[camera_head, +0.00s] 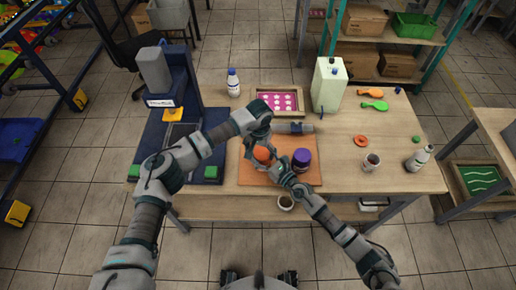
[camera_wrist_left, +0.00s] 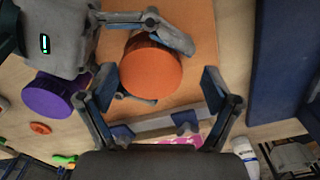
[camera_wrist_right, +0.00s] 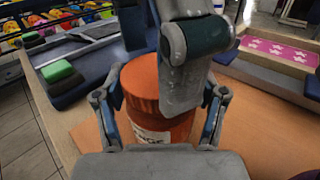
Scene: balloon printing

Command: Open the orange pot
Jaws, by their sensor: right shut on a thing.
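The orange pot (camera_head: 262,155) stands on an orange mat (camera_head: 247,178) at the table's front. Its lid is on, and the right wrist view shows the label below the lid (camera_wrist_right: 145,82). My right gripper (camera_wrist_right: 162,118) is shut on the pot, with one finger on each side of its body. My left gripper (camera_wrist_left: 160,115) is open above the pot, its fingers apart with nothing visible between them. In the left wrist view the orange lid (camera_wrist_left: 151,72) lies just beyond these fingers. In the head view both grippers partly hide the pot.
A purple-lidded pot (camera_head: 301,158) stands close on the right. A printing machine (camera_head: 168,125) is on the left, and a pink star-patterned screen (camera_head: 279,101) behind.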

